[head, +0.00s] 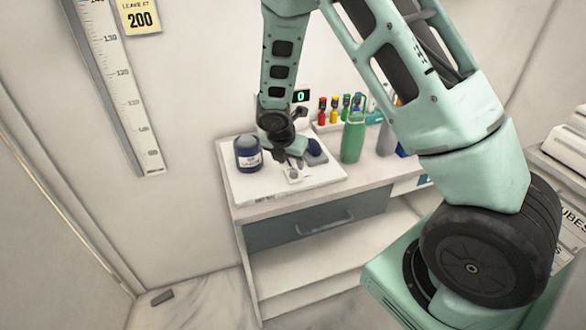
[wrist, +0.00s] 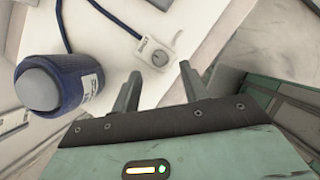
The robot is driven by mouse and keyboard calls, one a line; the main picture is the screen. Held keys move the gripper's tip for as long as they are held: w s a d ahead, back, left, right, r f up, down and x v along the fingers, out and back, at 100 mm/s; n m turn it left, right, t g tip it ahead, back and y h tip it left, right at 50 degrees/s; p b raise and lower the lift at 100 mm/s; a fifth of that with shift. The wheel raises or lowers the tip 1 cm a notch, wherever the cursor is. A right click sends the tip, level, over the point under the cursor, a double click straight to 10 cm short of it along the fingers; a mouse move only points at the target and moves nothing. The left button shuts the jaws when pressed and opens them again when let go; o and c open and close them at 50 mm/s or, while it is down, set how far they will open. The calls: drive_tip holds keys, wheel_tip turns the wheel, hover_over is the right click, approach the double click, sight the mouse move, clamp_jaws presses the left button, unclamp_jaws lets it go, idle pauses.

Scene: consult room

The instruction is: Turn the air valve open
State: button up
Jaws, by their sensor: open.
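The air valve appears as a small white box with a round grey knob (wrist: 159,58) in the wrist view, with a dark blue tube running into it. In the head view the white box (head: 293,176) sits on a white board, partly under my gripper (head: 292,160). In the wrist view my gripper (wrist: 161,72) is open and empty. Its two fingers point toward the knob, one on each side of it in the picture, and neither clearly touches it. A dark blue cuff-like cylinder with a white label (head: 247,153) stands left of the box; it also shows in the wrist view (wrist: 45,82).
A green bottle (head: 353,138) and several small colored bottles stand right of and behind my gripper. A dark blue rounded object (head: 315,153) lies close beside it. A drawer (head: 315,219) is below.

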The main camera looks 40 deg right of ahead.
sight(294, 171)
drive_tip(key=shift+x, duration=2.55)
clamp_jaws()
